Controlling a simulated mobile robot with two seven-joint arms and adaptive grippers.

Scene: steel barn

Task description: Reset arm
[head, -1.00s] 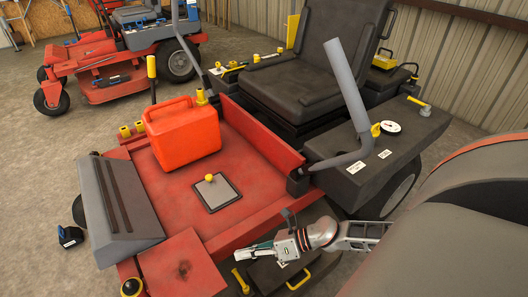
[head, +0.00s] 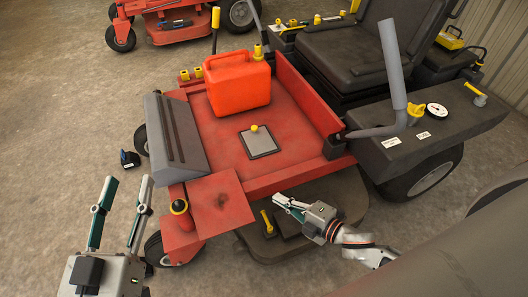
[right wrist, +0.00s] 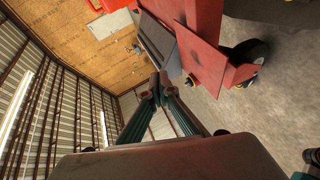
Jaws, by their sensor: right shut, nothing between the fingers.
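My left gripper (head: 121,205) is at the lower left of the head view, in front of and to the left of the red mower. Its two fingers point up and stand apart, with nothing between them. My right gripper (head: 283,204) is at the front side of the mower, over the dark cutting deck (head: 330,205), with its fingers together and empty. In the right wrist view its fingertips (right wrist: 158,88) meet, and the mower's red platform (right wrist: 197,55) lies beyond them.
A red fuel can (head: 238,84) stands on the mower's platform (head: 215,190), near a square plate with a yellow knob (head: 260,142). The seat (head: 355,45) and a grey lever (head: 393,75) rise behind. A small dark object (head: 129,158) lies on the floor. Another red mower (head: 170,22) stands behind.

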